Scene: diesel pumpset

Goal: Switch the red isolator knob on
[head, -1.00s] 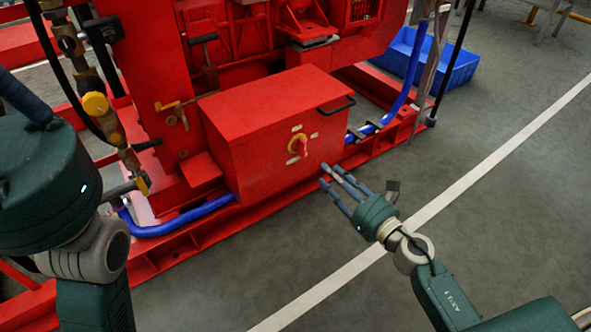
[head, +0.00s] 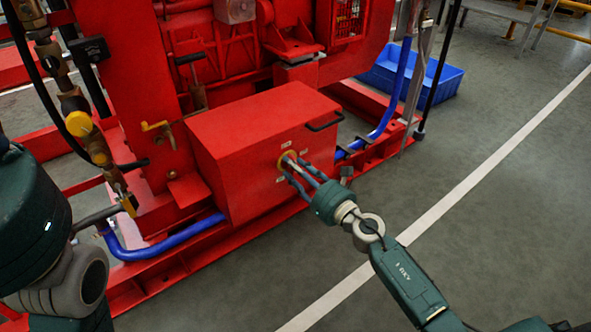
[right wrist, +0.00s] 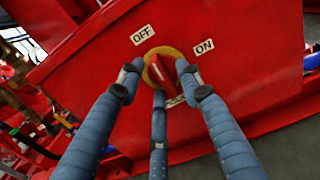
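The red isolator knob (right wrist: 168,75) sits on a yellow round plate on the front of a red box (head: 240,120). In the right wrist view an OFF label (right wrist: 143,34) is above left of it and an ON label (right wrist: 204,47) above right. The knob's white mark appears on its left side, nearer OFF. My right gripper (head: 290,167) is at the knob, its three fingers spread around it. In the right wrist view the gripper (right wrist: 158,80) is open, with gaps visible beside the knob. In the head view the fingers partly hide the knob. My left gripper is out of view.
The box stands on a red frame with a blue hose (head: 165,240) along it. A blue crate (head: 440,78) is on the floor behind. The grey floor at right is clear.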

